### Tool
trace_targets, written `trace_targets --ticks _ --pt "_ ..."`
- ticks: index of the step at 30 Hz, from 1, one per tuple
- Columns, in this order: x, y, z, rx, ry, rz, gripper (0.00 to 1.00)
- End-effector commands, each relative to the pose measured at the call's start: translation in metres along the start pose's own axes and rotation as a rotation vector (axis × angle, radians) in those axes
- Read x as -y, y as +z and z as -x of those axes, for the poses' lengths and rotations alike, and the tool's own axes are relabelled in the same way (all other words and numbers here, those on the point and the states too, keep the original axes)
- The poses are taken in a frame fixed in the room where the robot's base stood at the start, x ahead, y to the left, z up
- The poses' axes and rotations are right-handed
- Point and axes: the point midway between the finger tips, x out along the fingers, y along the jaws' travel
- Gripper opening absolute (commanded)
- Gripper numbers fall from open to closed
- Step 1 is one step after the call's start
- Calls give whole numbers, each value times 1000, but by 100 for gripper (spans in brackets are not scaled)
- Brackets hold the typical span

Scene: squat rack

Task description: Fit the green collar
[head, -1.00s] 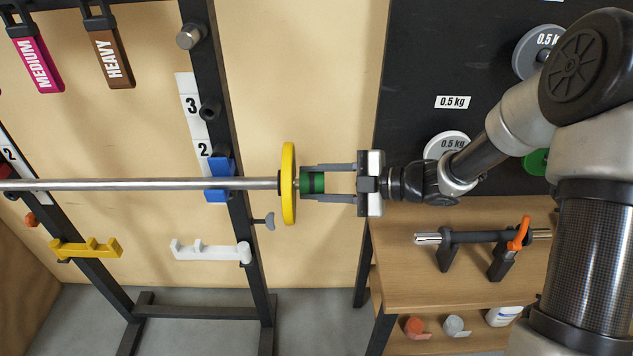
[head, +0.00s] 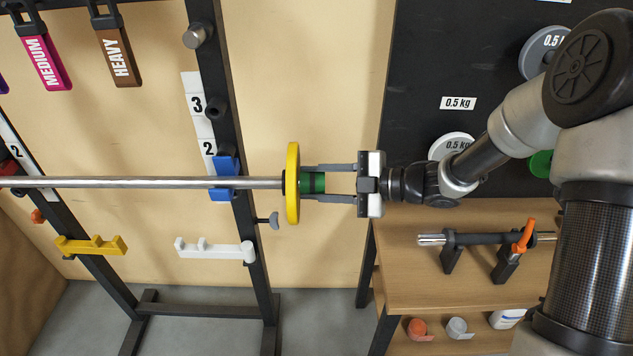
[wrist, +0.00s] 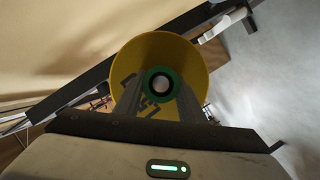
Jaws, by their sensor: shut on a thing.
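The green collar (head: 313,183) sits around the right end of the bar (head: 130,183), beside the yellow plate (head: 293,183). In the head view I see no clear gap between collar and plate. My gripper (head: 314,183) is shut on the collar, one finger above it and one below, reaching in from the right. In the wrist view, the green collar (wrist: 160,84) shows as a ring with the round bar end (wrist: 161,85) inside it. The yellow plate (wrist: 158,55) is behind it. The grey fingers (wrist: 161,98) flank the ring.
The bar rests at a blue holder (head: 223,178) on the black rack upright (head: 242,230). A white hook piece (head: 215,252) and a grey knob (head: 270,221) are below. A wooden bench (head: 400,275) carrying a short bar (head: 490,238) stands at lower right.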

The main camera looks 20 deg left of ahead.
Motion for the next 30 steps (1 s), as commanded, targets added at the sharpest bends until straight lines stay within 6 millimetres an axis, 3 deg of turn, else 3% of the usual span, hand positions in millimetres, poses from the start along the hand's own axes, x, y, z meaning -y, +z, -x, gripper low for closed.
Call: trace_targets --ticks 8,9,12,30 --pt "0 -2 -3 -6 0 1 0" --pt "0 -3 -3 -6 0 1 39" --pt "0 -3 -3 -7 0 1 56" --pt "2 -4 -4 -10 -5 -1 58"
